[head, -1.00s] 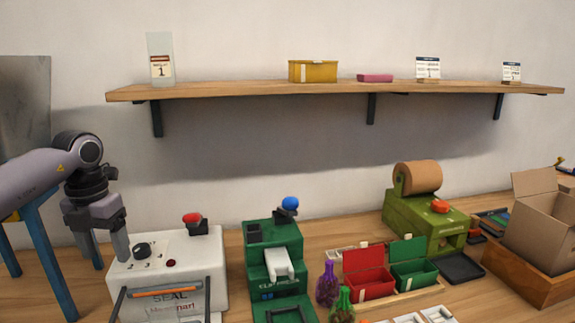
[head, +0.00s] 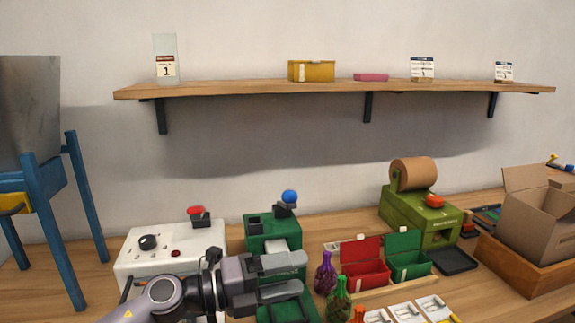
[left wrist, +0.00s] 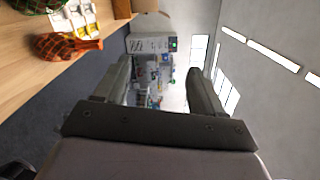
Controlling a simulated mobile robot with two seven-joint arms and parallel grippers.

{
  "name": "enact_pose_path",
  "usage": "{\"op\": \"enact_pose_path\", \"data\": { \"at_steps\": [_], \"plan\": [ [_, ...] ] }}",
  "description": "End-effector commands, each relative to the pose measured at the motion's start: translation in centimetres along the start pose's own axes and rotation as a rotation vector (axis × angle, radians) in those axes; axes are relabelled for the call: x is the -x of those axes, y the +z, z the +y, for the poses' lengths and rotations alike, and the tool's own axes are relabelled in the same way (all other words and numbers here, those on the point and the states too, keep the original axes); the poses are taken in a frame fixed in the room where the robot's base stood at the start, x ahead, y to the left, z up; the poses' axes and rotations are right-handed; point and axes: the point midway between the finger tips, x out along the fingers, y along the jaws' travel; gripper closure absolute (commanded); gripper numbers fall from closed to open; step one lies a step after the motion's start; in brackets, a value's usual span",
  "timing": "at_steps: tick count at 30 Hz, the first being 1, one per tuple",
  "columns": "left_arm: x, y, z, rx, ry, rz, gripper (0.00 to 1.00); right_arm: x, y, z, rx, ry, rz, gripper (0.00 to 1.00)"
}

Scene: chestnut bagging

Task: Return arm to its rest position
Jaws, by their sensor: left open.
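My left arm comes in from the bottom left of the head view. Its gripper (head: 302,276) points to the right, in front of the green machine (head: 262,225), and hides part of it. The gripper is open, with a clear gap between its two fingers. In the left wrist view the fingers (left wrist: 165,85) stand apart with nothing between them, and the room shows through the gap. My right gripper is not in either view.
A white sealer (head: 150,265) stands behind my left arm. Coloured net bags (head: 340,300), red and green bins (head: 365,272), a green roll dispenser (head: 415,215) and a cardboard box (head: 535,215) stand to the right. A shelf (head: 330,88) runs along the wall above.

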Motion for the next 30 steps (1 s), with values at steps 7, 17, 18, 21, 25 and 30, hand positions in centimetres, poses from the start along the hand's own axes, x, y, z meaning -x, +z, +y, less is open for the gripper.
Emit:
{"op": "enact_pose_path", "data": {
  "at_steps": [7, 17, 18, 21, 25, 30],
  "plan": [
    [2.5, 1.3, -2.0, 0.388, -0.293, -0.411, 0.31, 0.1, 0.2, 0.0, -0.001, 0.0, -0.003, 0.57],
    [12.6, 1.5, 5.2, 0.991, -0.365, -1.016, 0.31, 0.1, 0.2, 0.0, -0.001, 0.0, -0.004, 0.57],
    [14.0, 0.8, 6.6, 1.066, -0.35, -1.088, 0.31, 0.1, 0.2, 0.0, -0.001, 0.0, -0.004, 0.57],
    [17.5, -1.7, 10.1, 1.255, -0.289, -1.26, 0.31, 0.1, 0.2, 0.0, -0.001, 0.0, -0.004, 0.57],
    [21.8, -6.6, 14.0, 1.491, -0.164, -1.463, 0.31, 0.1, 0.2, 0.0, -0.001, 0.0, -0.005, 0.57],
    [25.8, -13.3, 16.7, 1.724, 0.017, -1.645, 0.31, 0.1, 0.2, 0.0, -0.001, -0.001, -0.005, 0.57]
  ]
}}
